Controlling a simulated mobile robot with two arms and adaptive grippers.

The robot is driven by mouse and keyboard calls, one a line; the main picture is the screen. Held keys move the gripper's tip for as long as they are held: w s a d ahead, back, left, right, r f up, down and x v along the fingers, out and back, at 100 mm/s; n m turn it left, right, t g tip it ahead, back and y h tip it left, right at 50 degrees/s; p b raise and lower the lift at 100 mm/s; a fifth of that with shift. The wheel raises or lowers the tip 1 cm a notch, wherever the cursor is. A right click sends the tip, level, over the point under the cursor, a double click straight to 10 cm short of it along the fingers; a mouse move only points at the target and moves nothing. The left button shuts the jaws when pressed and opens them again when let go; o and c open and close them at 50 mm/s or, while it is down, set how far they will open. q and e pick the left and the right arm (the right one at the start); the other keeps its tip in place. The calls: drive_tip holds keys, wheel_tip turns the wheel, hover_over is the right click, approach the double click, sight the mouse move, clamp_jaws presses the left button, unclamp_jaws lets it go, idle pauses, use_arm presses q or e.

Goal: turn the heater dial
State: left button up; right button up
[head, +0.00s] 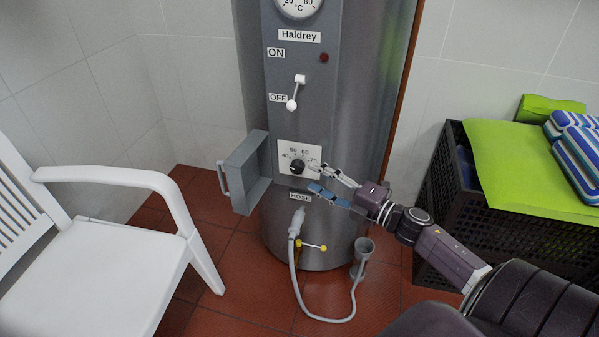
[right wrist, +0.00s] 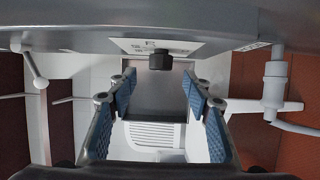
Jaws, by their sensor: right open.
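The heater dial (head: 297,166) is a small black knob on a white plate with temperature numbers, low on the front of the grey heater (head: 330,110). My right gripper (head: 312,178) is open, with its fingers just right of the dial in the head view. In the right wrist view the dial (right wrist: 160,61) shows beyond the open, blue-padded fingers (right wrist: 159,88), centred between them sideways and above the gap. The fingers look empty, and I see no contact with the dial. My left gripper is not in view.
An open grey box (head: 247,172) juts out left of the dial. A hose (head: 299,285) hangs below. A white chair (head: 110,250) stands left, a black crate (head: 440,215) right.

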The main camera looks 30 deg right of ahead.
sight(302, 171)
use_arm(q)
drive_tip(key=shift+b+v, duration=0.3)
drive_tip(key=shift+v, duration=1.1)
use_arm(e)
drive_tip(key=shift+x, duration=2.95)
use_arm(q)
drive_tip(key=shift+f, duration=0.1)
use_arm(e)
drive_tip(key=shift+f, duration=0.1)
drive_tip(key=c, duration=1.1)
